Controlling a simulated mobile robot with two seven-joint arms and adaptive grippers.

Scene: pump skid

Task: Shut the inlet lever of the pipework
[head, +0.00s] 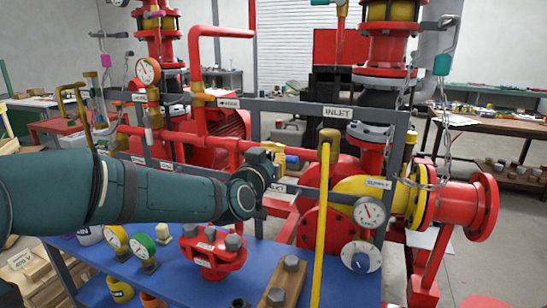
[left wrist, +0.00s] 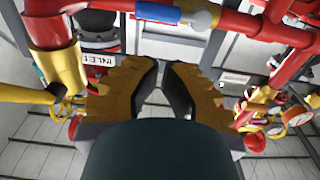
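The inlet lever (head: 322,215) is a long yellow bar running down from a brass-coloured valve (head: 327,150), just below the INLET plate (head: 337,112). In the left wrist view the lever (left wrist: 28,95) enters at the left edge, beside the brass valve body (left wrist: 62,78) and the INLET plate (left wrist: 99,59). My left gripper (head: 278,157) is left of the lever in the head view, apart from it. Its yellow-brown fingers (left wrist: 163,68) show a gap between dark pads, with nothing held. My right gripper does not show.
A gauge (head: 370,212) and yellow pipe stand right of the lever. A blue bench (head: 210,275) below carries a red flange part (head: 213,252) and small gauges. A grey frame (head: 285,104) and red pipes surround the valve. A chain hangs at the right.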

